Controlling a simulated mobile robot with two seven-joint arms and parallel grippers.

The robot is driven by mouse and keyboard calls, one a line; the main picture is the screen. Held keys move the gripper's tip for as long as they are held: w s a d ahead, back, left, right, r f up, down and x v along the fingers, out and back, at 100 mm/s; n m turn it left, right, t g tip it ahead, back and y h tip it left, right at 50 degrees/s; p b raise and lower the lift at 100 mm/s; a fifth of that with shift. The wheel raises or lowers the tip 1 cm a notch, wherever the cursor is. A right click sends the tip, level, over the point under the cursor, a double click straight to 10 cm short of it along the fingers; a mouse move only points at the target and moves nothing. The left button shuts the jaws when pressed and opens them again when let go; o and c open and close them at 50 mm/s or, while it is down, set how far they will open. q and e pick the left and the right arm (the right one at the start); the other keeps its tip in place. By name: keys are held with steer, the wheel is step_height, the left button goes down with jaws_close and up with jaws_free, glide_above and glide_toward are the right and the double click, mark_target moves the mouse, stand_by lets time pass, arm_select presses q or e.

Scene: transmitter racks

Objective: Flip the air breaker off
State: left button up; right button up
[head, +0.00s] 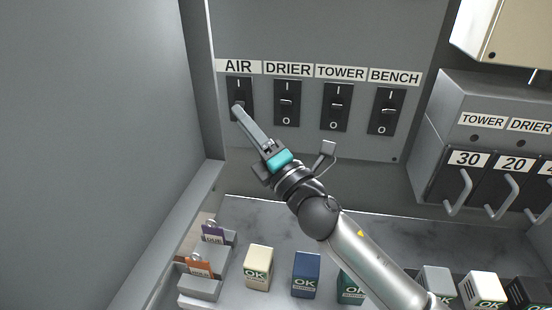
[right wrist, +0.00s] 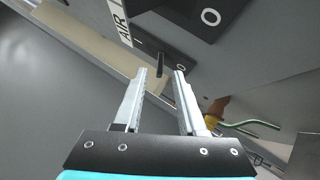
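The AIR breaker (head: 240,86) is the leftmost of the breakers on the grey panel, a black plate under the AIR label with an I mark at the top. Its lower part is hidden behind my right gripper (head: 237,107), so I cannot tell its lever position in the head view. In the right wrist view the breaker plate (right wrist: 172,22) is close ahead. A small dark lever (right wrist: 161,65) stands out from it, between or just beyond the tips of my right gripper (right wrist: 161,73). The fingers are apart, with no clear contact. My left gripper is not in view.
The DRIER (head: 286,103), TOWER (head: 336,106) and BENCH (head: 386,112) breakers stand to the right. A handled rack unit (head: 440,125) is farther right. Below, a shelf holds several OK-marked blocks (head: 306,275) and a tagged tray (head: 205,284). A grey wall (head: 100,140) bounds the left.

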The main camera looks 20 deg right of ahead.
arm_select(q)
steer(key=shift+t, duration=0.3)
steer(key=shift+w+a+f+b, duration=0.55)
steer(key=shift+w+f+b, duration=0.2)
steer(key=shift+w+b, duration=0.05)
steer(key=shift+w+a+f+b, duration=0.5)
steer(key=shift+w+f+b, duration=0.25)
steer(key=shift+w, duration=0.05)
arm_select(e)
steer(key=v, duration=1.3)
steer(key=shift+s+f, duration=0.15)
steer(key=shift+s, duration=0.25)
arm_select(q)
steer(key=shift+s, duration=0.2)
arm_select(e)
steer(key=shift+d, duration=0.1)
